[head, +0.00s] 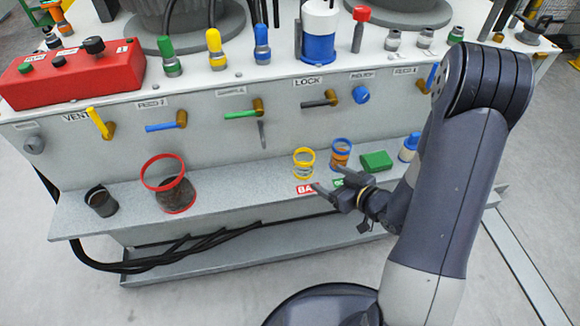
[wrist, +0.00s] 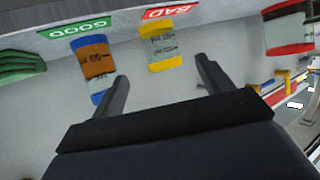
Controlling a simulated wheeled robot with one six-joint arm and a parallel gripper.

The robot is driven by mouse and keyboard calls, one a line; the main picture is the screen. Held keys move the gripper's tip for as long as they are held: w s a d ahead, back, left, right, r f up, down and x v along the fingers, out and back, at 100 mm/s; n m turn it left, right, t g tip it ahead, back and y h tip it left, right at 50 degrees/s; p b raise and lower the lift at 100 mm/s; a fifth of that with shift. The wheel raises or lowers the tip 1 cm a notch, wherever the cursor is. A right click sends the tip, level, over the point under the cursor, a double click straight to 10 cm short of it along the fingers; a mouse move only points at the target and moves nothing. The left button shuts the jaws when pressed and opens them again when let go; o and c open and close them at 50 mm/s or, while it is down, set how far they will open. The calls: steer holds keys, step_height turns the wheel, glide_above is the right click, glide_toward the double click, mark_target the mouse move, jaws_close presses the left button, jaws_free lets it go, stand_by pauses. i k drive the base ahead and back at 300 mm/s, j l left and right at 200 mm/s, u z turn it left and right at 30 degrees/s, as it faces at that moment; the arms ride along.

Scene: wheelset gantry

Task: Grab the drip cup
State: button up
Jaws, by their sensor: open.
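No label marks the drip cup, so I cannot tell which vessel it is. A small dark cup (head: 101,201) stands at the shelf's left end, with a larger red-rimmed dark cup (head: 176,194) beside it; the latter also shows in the wrist view (wrist: 287,32). A yellow-banded clear jar (head: 303,164) and a blue-banded jar with orange-brown contents (head: 341,154) stand further right. My gripper (head: 325,178) is open and empty, in front of these two jars. In the wrist view, the yellow-banded jar (wrist: 162,48) appears between the fingertips, apart from them; the blue-banded jar (wrist: 96,66) is near the left finger.
The metal shelf (head: 240,190) carries a red BAD label (head: 306,190), a partly hidden green GOOD label (wrist: 75,29), a green block (head: 376,161) and a blue-and-white bottle (head: 408,148). Coloured valve levers stick out above. Black hoses (head: 180,245) run below.

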mark_target(99, 198)
steer(key=u, duration=2.1)
steer(key=i+j+z, duration=0.1)
steer(key=j, duration=0.2)
steer(key=i+j, duration=0.2)
steer(key=j, duration=0.15)
steer(key=i+j+z, duration=0.15)
steer(key=j, duration=0.2)
steer(key=i+j+z, duration=0.1)
steer(key=j, duration=0.2)
steer(key=i+j+z, duration=0.1)
steer(key=j, duration=0.25)
